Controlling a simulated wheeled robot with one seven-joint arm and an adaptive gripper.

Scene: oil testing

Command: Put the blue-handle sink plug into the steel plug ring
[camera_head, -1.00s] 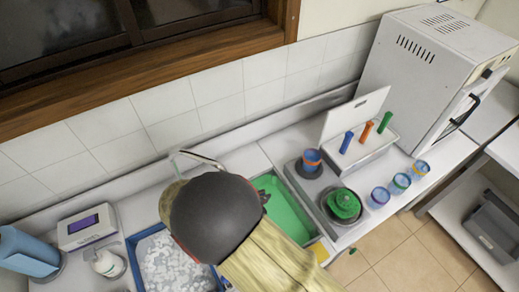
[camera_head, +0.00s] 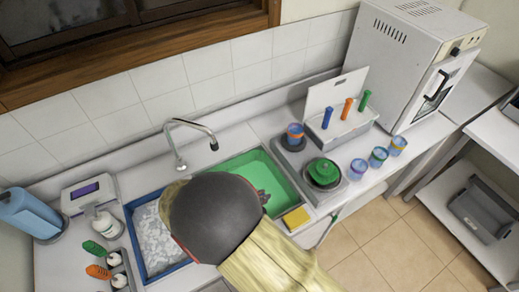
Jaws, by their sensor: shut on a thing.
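A small dark reddish part of my gripper (camera_head: 264,196) shows past my large dark arm joint, over the green basin (camera_head: 285,197). The rest of the gripper is hidden behind my arm. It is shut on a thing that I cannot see. No blue-handle sink plug can be made out for certain. At the lower left, a green handle (camera_head: 93,248) and an orange handle (camera_head: 97,271) lie beside small round metallic pieces (camera_head: 114,259). I cannot tell whether one of these is the steel plug ring.
A faucet (camera_head: 186,124) stands behind the basins. A blue-rimmed tub (camera_head: 130,225) holds white material. A white rack (camera_head: 352,126) holds blue, orange and green sticks. Several cups (camera_head: 378,156) stand near the right counter edge. A yellow sponge (camera_head: 296,217) lies beside the green basin.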

